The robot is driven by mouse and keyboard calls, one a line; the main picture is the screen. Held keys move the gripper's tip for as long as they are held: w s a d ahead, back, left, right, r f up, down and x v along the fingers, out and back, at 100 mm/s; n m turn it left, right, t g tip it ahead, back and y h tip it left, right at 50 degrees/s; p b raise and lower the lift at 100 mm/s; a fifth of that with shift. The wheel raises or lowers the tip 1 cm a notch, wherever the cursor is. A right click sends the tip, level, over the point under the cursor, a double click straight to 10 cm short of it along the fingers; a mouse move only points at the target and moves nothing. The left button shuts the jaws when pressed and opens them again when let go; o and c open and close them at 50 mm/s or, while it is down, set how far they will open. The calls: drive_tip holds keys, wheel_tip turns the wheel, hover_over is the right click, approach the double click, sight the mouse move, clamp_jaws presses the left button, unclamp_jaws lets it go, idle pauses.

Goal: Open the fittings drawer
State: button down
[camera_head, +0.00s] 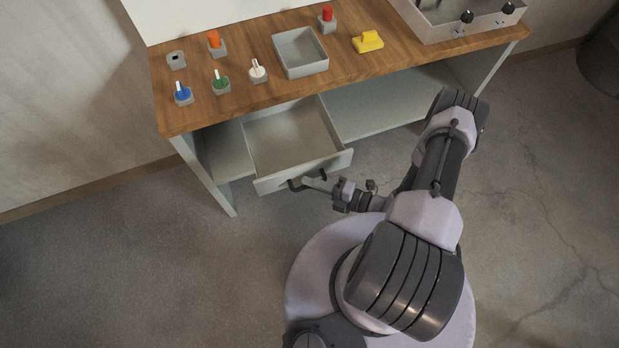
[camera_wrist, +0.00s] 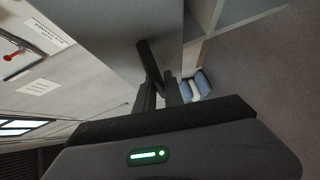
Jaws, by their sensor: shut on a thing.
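The fittings drawer (camera_head: 294,141) is a pale grey drawer under the wooden bench, and it stands pulled out, with its empty inside showing. Its front panel (camera_head: 335,160) faces me. My gripper (camera_head: 300,184) is at the front panel, shut on the dark drawer handle. In the wrist view the dark handle (camera_wrist: 149,62) sits between the fingers of my gripper (camera_wrist: 160,92), close to the pale drawer front (camera_wrist: 105,35). Part of the handle is hidden by the fingers.
The wooden bench top (camera_head: 350,75) carries a grey tray (camera_head: 301,52), a yellow block (camera_head: 368,41) and several small coloured fittings. A grey sink-like box (camera_head: 465,22) stands at the right. A lower shelf (camera_head: 390,105) lies right of the drawer. The floor at left is clear.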

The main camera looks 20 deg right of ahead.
drive_tip(key=c, duration=1.5)
unclamp_jaws()
drive_tip(key=shift+o, duration=0.2)
drive_tip(key=p+v, duration=0.2)
drive_tip(key=v, duration=1.5)
drive_tip(key=shift+s, duration=0.2)
drive_tip(key=shift+d+r, duration=0.1)
drive_tip(key=shift+d, duration=0.05)
